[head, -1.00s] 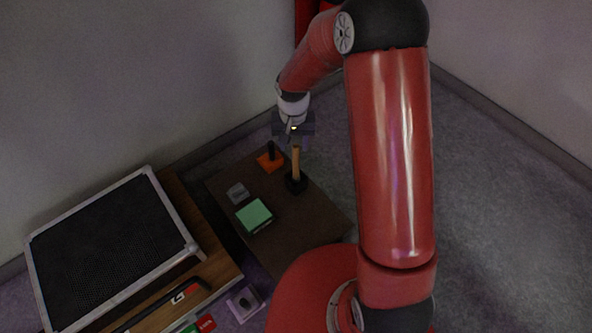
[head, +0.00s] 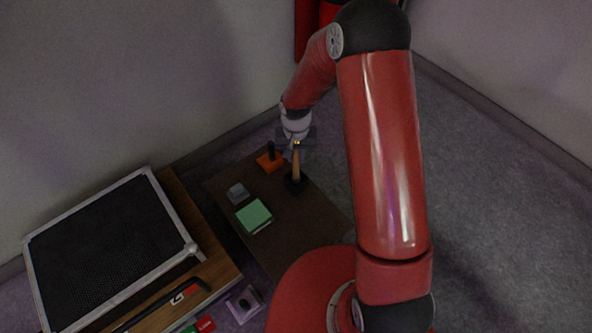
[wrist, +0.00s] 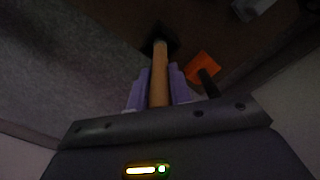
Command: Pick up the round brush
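The round brush (head: 296,170) has a light wooden handle and a black head. It stands upright, head down, on the dark brown board. My gripper (head: 296,151) is at the top of its handle. In the wrist view the wooden handle (wrist: 159,75) runs between the two purple fingers of my gripper (wrist: 159,92). The fingers lie close against both sides of the handle, with no clear gap. The black head (wrist: 158,45) is dim and appears to rest on the board.
An orange block with a black upright handle (head: 270,158) stands close left of the brush. A grey block (head: 238,194) and a green box (head: 254,216) are on the same board (head: 300,232). A black mesh panel (head: 105,245) lies at the left. Walls stand behind.

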